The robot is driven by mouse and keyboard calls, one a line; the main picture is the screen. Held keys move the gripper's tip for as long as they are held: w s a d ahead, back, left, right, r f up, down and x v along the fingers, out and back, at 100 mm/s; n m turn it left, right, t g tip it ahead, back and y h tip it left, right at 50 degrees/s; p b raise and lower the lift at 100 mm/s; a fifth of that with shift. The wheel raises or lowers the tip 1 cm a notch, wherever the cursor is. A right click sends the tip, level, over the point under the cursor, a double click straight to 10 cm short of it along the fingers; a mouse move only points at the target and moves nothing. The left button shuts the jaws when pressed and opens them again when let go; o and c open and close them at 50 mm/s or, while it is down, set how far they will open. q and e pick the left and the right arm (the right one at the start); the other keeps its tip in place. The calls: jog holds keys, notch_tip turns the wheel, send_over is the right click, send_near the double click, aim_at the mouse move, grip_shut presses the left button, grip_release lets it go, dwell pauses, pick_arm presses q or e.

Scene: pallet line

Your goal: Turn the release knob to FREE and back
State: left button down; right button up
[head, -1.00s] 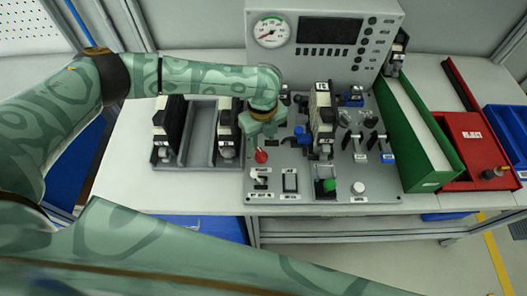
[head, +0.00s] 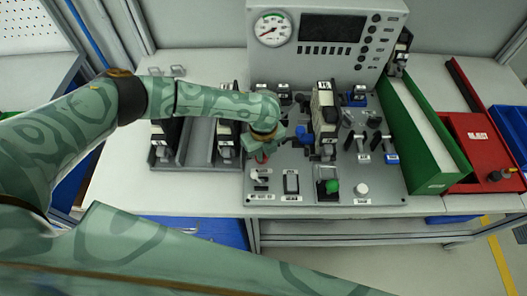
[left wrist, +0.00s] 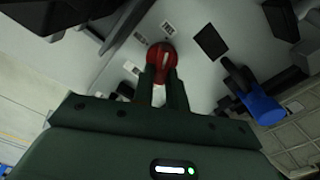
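The red release knob (left wrist: 162,57) sits on the grey panel, with small white labels around it; the print on them is too small to read surely. In the head view only a bit of the knob (head: 262,157) shows under my left gripper (head: 258,148). In the left wrist view the two fingers of my left gripper (left wrist: 161,73) stand a little apart at the knob, their tips overlapping its near edge. Whether they press on it I cannot tell. The knob's pointer is hard to read. My right gripper is not in view.
A blue-handled lever (left wrist: 254,100) stands close right of the knob in the left wrist view. The panel (head: 275,205) also carries a green button (head: 332,187) and switches. A console with a gauge (head: 273,29) stands behind. A green bin (head: 432,181) and red box (head: 487,181) stand right.

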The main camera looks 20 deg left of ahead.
pick_arm(q)
jog(key=n+p, duration=0.2)
jog(key=shift+r+p, duration=0.2)
jog(key=shift+p, duration=0.15)
jog(key=n+p, duration=0.2)
jog(key=n, duration=0.1)
jog(key=shift+w+d, duration=0.1)
jog(key=shift+w, duration=0.05)
jog(key=n+p, duration=0.2)
jog(key=n, duration=0.1)
jog(key=shift+w+f, duration=0.1)
jog(key=shift+w, duration=0.05)
jog(key=shift+w+f+n+p, duration=0.15)
jog(key=shift+n+p, duration=0.8)
jog(key=shift+n, duration=1.05)
jog(key=c, duration=1.4)
grip_release()
